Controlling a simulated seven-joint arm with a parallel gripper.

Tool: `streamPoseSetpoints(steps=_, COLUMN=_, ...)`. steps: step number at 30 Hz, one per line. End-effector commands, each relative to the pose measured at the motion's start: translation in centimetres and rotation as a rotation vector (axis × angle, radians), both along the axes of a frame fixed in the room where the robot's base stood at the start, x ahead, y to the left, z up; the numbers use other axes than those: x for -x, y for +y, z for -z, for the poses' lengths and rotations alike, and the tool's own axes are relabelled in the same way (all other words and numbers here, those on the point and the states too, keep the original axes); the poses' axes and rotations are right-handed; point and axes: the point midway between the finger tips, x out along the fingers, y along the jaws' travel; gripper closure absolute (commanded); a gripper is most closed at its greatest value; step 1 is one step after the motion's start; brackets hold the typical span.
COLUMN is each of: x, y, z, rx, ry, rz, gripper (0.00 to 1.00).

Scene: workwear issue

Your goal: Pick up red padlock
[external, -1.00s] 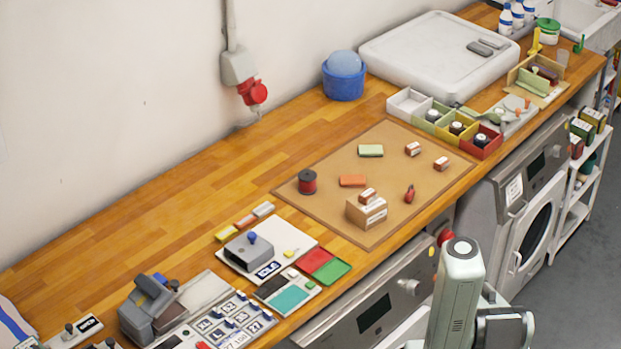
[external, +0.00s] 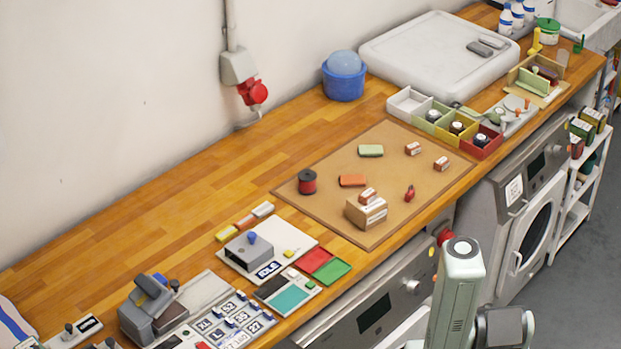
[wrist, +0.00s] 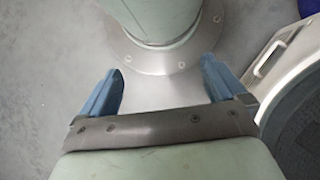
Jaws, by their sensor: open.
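A small red object that looks like the red padlock (external: 409,194) lies on the brown mat (external: 330,213), near its front right edge and right of a small cardboard box. It is too small to make out its shackle clearly. My gripper (wrist: 162,85) shows in the wrist view with its two blue fingers wide apart and nothing between them. It points down at the grey floor and my own base, away from the worktop. The padlock is not in the wrist view, and the gripper is not visible in the external view.
Divided bins (external: 487,146) stand behind right. The mat is clear around the padlock. A washing machine (external: 530,235) stands below the worktop.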

Motion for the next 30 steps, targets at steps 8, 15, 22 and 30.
streamPoseSetpoints(steps=8, x=0.0, y=0.0, z=0.0, rx=-0.001, ry=0.0, rz=-0.001, gripper=0.28)
streamPoseSetpoints(steps=15, x=0.0, y=0.0, z=0.0, rx=-0.001, ry=-0.001, rz=-0.001, gripper=0.46)
streamPoseSetpoints(steps=22, x=-0.4, y=0.0, z=0.0, rx=-0.003, ry=-0.007, rz=-0.003, gripper=0.46)
streamPoseSetpoints(steps=30, x=-7.2, y=-0.6, z=-0.8, rx=-0.053, ry=-0.132, rz=-0.047, gripper=0.46)
